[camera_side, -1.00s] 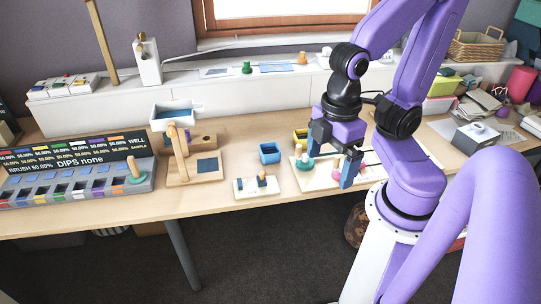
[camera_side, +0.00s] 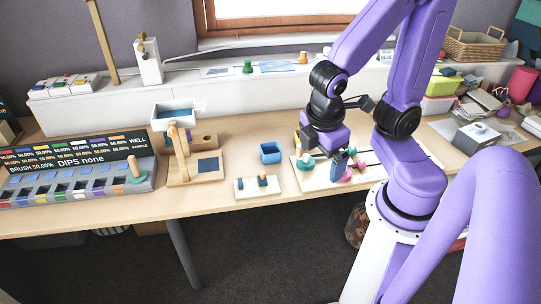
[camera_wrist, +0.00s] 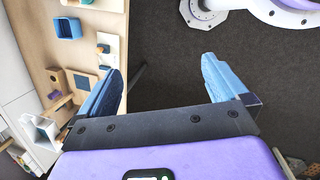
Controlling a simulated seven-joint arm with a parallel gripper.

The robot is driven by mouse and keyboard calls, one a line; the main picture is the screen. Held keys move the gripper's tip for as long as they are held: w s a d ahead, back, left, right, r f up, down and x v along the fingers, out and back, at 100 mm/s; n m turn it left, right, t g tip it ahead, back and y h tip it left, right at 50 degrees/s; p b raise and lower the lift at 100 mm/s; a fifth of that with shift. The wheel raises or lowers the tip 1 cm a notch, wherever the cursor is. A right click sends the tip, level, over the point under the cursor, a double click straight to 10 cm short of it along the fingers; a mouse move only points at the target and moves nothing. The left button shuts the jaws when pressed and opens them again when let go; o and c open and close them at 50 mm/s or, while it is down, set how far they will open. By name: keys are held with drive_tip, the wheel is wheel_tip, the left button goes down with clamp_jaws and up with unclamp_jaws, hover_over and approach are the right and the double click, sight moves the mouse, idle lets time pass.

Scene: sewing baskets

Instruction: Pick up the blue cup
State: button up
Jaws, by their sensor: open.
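The blue cup (camera_side: 270,153) stands upright on the wooden table, left of my gripper. It is a small, squarish open container, and it also shows at the upper left of the wrist view (camera_wrist: 68,30). My gripper (camera_side: 322,160) is over the white board with coloured pieces, to the right of the cup and apart from it. In the wrist view my gripper (camera_wrist: 163,68) has its two blue fingers wide apart with nothing between them. One finger is partly hidden in the side view.
The table's front edge is near.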

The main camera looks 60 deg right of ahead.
drive_tip(key=w+d+f+n+t+h, duration=0.35)
drive_tip(key=w+d+h, duration=0.2)
drive_tip(key=w, duration=0.25)
drive_tip(key=w+d+f+n+t+h, duration=0.2)
drive_tip(key=w+d+f+n+h, duration=0.1)
drive_tip(key=w+d+f+h, duration=0.25)
drive_tip(key=n+t+y, duration=0.4)
drive_tip(key=n+y, duration=0.1)
drive_tip(key=n, duration=0.4)
approach(268, 147)
drive_tip(key=shift+w+d+f+m, duration=0.25)
drive_tip(key=shift+w+d+f, duration=0.1)
drive_tip(key=shift+f, duration=0.15)
drive_tip(key=shift+r+x, duration=0.15)
drive_tip(key=shift+x, duration=1.15)
drive_tip(key=shift+r+x, duration=0.15)
drive_tip(key=shift+x, duration=1.2)
drive_tip(key=shift+w, duration=0.1)
drive_tip(key=c, duration=1)
